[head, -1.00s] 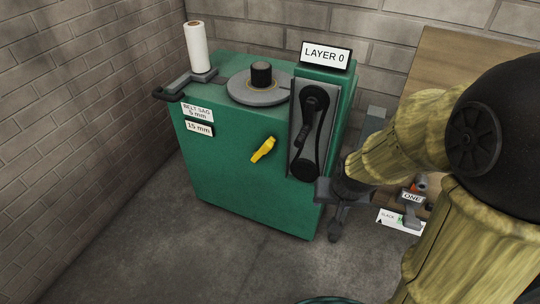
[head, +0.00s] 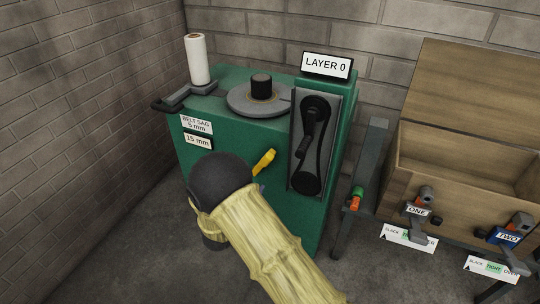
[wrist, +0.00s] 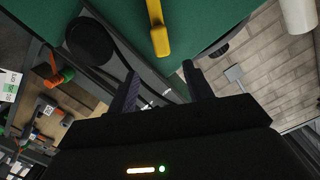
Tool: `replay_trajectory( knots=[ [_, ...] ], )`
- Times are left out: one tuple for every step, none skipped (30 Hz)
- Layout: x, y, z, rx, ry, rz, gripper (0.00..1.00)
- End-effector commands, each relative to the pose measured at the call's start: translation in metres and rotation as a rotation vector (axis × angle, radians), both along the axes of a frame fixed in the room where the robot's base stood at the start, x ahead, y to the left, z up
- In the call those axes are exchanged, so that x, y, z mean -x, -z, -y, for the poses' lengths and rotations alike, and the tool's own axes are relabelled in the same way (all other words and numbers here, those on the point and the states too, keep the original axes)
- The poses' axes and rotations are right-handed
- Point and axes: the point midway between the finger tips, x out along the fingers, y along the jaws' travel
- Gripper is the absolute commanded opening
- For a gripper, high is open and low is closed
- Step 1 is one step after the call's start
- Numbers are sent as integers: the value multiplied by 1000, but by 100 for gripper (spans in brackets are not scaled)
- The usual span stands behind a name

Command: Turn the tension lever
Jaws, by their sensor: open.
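The yellow tension lever (head: 264,161) sticks out from the front of the green machine (head: 228,150), slanting in the head view. In the wrist view the yellow lever (wrist: 158,28) shows at the top, beyond the fingertips, with the green front behind it. My gripper (wrist: 161,80) is open and empty, its two dark fingers apart and not touching the lever. In the head view my arm stands in front of the machine and hides the gripper and part of the front panel.
A belt drive (head: 312,150) runs up the machine's right side. Signs read "BELT SAG 5 mm" (head: 197,124), "15 mm" (head: 198,141) and "LAYER 0" (head: 326,65). A white roll (head: 197,60) stands at the top left. A wooden box (head: 460,118) and a stand with an orange-green handle (head: 356,198) are at right.

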Motion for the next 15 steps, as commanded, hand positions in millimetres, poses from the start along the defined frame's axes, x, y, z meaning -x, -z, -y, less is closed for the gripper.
replay_trajectory(
  knots=[
    [6,4,-6,10,13,33,51],
    [8,4,-7,13,20,51,51],
    [10,4,-8,16,29,66,51],
    [12,4,-9,17,33,74,51],
    [12,4,-9,18,34,79,51],
    [12,4,-9,18,36,82,51],
    [12,4,-9,18,36,82,51],
    [12,3,-9,18,37,82,51],
    [12,3,-8,18,36,81,51],
    [12,4,-8,19,36,80,51],
    [12,4,-8,18,36,80,51],
    [12,4,-8,18,36,80,51],
    [12,4,-8,18,36,80,51],
    [11,4,-8,18,36,80,51],
    [10,4,-8,18,36,79,51]
  ],
)
